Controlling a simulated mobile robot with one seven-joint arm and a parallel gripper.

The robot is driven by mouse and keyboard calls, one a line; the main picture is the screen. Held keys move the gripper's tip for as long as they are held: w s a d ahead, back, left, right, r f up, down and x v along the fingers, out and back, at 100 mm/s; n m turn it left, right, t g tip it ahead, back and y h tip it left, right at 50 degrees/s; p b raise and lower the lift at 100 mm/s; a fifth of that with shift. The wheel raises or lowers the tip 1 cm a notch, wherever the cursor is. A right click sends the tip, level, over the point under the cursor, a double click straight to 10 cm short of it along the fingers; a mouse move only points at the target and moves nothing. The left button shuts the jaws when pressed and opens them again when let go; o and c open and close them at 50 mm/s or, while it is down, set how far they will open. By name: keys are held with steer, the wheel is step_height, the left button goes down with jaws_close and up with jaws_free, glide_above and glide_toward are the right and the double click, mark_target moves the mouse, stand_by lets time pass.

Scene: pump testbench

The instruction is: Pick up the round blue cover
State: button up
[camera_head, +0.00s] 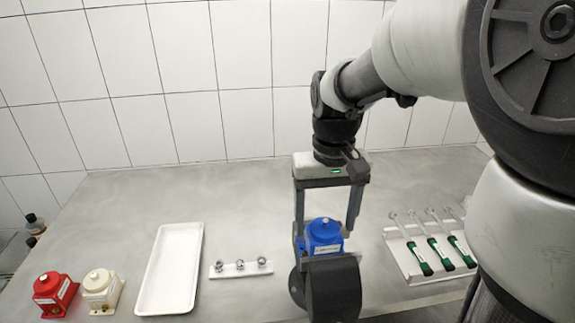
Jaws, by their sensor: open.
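A blue cover (322,237) with a rounded top, a small pale knob and a light label stands at the centre right of the table, just behind a dark rounded body. My gripper (325,240) points down over it, open, with one finger on each side of the blue cover. I cannot tell whether the fingers touch it. The lower front of the cover is hidden by the dark body.
The dark rounded body (334,291) stands at the front edge. Left are a white tray (168,268), a small rack with several metal fittings (240,268), and red (55,292) and cream (101,290) housings. A holder with green-handled tools (436,250) is right. The table's back is clear.

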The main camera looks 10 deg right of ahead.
steer(key=shift+c, duration=0.2)
steer(key=c, duration=1.2)
steer(key=shift+r, duration=0.1)
